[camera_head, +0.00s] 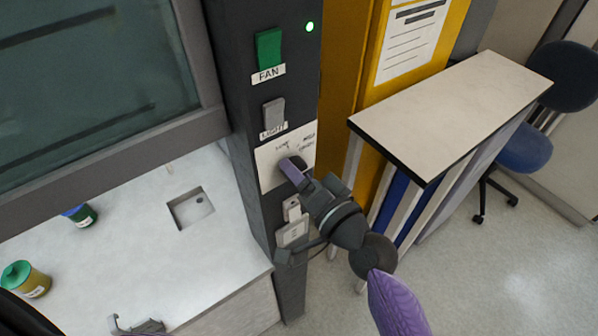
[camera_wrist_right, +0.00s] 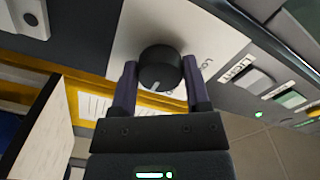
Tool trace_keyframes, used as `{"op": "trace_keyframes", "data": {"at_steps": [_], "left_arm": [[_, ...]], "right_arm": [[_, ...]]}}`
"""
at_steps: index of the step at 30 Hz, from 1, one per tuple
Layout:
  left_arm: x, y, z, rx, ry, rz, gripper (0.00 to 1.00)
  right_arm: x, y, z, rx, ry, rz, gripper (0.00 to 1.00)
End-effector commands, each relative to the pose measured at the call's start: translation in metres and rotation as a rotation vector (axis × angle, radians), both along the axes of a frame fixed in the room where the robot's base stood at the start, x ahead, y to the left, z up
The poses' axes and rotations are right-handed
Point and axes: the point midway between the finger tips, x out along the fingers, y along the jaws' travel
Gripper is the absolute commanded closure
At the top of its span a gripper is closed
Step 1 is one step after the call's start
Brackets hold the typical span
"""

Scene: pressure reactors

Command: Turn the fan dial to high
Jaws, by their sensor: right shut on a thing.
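The fan dial is a round black knob (camera_wrist_right: 160,70) with a white pointer line, on a white plate (camera_head: 270,156) with printed labels, one reading LOW. In the right wrist view the pointer line shows at the knob's lower edge. My right gripper (camera_head: 291,168) is at the plate, its two purple fingers on either side of the knob and shut on it. In the head view the fingers mostly hide the knob, so its setting is unclear. A grey device, seemingly my left gripper (camera_head: 138,326), shows at the bottom edge over the bench; its jaw state is unclear.
Above the dial on the dark post are a green FAN switch (camera_head: 268,47), a grey LIGHT switch (camera_head: 273,112) and a lit green lamp (camera_head: 309,27). Sockets (camera_head: 292,232) sit below. A bench with jars (camera_head: 27,280) is left; a table (camera_head: 455,105) stands right.

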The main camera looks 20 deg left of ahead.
Motion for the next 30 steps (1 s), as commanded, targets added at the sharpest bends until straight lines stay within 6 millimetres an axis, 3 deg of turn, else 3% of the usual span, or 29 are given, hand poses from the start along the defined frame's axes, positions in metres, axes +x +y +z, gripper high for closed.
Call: {"op": "trace_keyframes", "data": {"at_steps": [1, 2, 6, 7, 17, 30], "left_arm": [[0.0, 0.0, 0.0, 0.0, 0.0, 0.0, 0.39], [0.0, 0.0, 0.0, 0.0, 0.0, 0.0, 0.39], [0.0, 0.0, 0.0, 0.0, 0.0, 0.0, 0.39], [0.0, 0.0, 0.0, 0.0, 0.0, 0.0, 0.39], [0.0, 0.0, 0.0, 0.0, 0.0, 0.0, 0.39], [-0.001, 0.001, -0.012, 0.001, 0.001, 0.0, 0.39]], "right_arm": [[0.0, 0.0, -0.001, 0.0, 0.002, 0.0, 0.98], [0.0, 0.0, -0.001, 0.0, 0.002, 0.0, 0.37], [0.0, 0.0, 0.0, 0.0, 0.002, 0.0, 0.08], [0.0, 0.0, 0.0, 0.0, 0.002, 0.0, 0.04], [-0.003, -0.005, -0.001, -0.001, 0.001, -0.001, 0.04], [-0.058, -0.074, -0.003, -0.002, 0.001, 0.0, 0.04]]}}
